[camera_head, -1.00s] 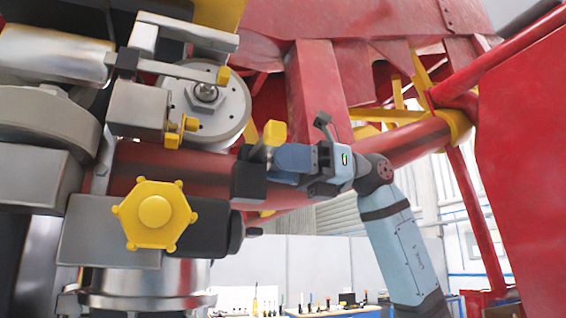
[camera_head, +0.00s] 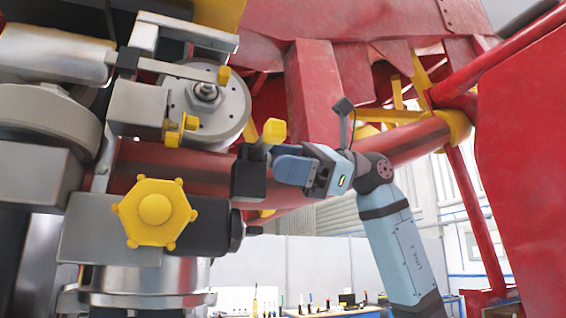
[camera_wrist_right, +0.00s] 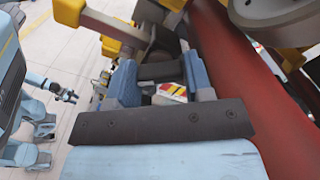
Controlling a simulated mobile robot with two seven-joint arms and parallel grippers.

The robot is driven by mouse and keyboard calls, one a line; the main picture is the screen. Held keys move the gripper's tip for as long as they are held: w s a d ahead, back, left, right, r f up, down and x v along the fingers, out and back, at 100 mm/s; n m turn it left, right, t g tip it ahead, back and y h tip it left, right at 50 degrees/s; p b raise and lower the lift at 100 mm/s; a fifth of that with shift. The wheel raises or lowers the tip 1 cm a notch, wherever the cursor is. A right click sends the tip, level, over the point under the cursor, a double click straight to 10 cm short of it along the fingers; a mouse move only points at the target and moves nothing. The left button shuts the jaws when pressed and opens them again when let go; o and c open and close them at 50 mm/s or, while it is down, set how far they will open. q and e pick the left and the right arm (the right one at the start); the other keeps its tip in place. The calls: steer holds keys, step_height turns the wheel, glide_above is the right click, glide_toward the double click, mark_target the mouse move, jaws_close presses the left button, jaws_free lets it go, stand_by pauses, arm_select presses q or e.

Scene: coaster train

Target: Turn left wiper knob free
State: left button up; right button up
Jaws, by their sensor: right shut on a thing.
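A small yellow-tipped knob (camera_head: 274,131) on a short grey stem stands above a dark block (camera_head: 248,178) on the red tube. I take this to be the wiper knob, but cannot be sure.
A large yellow star-shaped knob (camera_head: 155,210) sits left of the gripper. A round metal disc (camera_head: 210,110) is above it. The red tube (camera_head: 405,142) runs behind my wrist, with a red panel (camera_head: 525,150) at right. A bench with tools (camera_head: 335,309) lies far below.

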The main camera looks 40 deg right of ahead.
steer(key=n, duration=0.5)
steer(key=shift+n, duration=0.3)
steer(key=n, duration=0.4)
steer(key=shift+n+b, duration=0.3)
steer(key=o, duration=0.9)
